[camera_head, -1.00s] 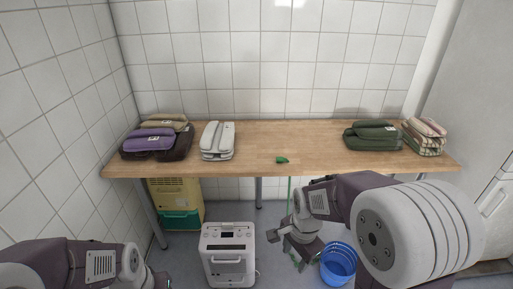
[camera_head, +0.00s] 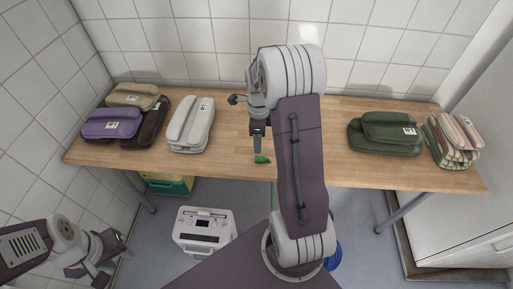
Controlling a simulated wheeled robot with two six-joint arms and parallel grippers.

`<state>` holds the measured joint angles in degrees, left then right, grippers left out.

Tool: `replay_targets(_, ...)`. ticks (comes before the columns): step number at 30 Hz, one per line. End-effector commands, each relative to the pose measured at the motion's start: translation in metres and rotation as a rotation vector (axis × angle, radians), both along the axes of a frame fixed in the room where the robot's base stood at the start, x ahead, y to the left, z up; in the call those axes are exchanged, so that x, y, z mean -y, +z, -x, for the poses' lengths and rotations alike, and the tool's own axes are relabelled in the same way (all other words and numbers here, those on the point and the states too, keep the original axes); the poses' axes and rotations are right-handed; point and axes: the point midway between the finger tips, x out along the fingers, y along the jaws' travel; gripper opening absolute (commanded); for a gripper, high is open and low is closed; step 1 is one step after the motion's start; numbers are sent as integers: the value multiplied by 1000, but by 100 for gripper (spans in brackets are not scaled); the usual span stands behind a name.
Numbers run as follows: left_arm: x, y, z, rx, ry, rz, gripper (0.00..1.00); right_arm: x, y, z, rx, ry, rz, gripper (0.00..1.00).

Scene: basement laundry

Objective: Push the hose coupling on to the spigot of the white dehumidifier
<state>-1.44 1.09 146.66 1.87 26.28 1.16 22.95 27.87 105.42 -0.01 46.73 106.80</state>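The green hose coupling (camera_head: 262,159) lies near the front edge of the wooden table. A thin green hose (camera_head: 274,190) hangs below that edge. My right gripper (camera_head: 258,148) points down just above and behind the coupling; its fingers are seen edge-on, so I cannot tell their gap or whether they touch it. The white dehumidifier (camera_head: 205,234) stands on the floor in front of the table, its top panel showing; I cannot make out its spigot. My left gripper (camera_head: 88,277) is low at the left, its fingers apart and empty, away from the dehumidifier.
Folded purple (camera_head: 110,124) and grey textiles (camera_head: 191,124) lie on the table's left, green (camera_head: 384,134) and striped ones (camera_head: 454,140) on its right. A yellow-green unit (camera_head: 170,184) stands under the table. A blue bucket (camera_head: 334,258) is mostly hidden behind my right arm.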

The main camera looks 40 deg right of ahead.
Motion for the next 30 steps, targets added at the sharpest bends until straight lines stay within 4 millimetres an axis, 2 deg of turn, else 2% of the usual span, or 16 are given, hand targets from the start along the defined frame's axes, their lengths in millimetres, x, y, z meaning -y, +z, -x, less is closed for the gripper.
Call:
replay_targets(5,0,1,0,-1,0,0,36,3,0,2,-1,-9,-1,51)
replay_targets(12,0,-7,0,0,0,0,36,2,-34,2,-4,-7,-2,51)
replay_targets(17,0,-7,0,0,0,0,36,3,-42,2,-2,-7,-1,51)
replay_targets(24,0,-16,0,0,0,0,36,5,-84,4,-3,-6,-1,51)
replay_targets(30,0,-16,0,0,0,0,36,5,-90,4,0,-6,0,51)
